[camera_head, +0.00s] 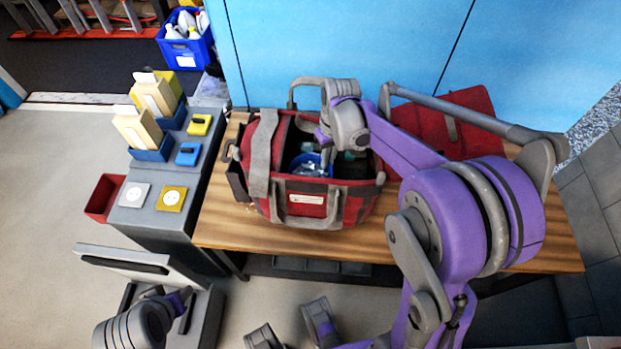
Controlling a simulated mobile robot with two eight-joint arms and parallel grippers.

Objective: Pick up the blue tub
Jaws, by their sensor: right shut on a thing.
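The blue tub (312,171) sits inside an open red and grey tool bag (305,205) on the wooden table. Small pale, shiny things show in the tub. My right gripper (326,158) reaches down into the bag from above and is shut on the blue tub at its rim. The fingertips are partly hidden by the wrist and the bag. The tub's lower part is hidden inside the bag. Part of my left arm shows at the lower left, with its end (183,308) dark and small, so its jaws cannot be made out.
A red case (455,118) lies on the wooden table (225,230) behind my right arm. A grey counter (150,218) on the left carries blue and yellow boxes and small plates. A blue crate (186,50) of bottles stands farther back. A blue wall closes off the back.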

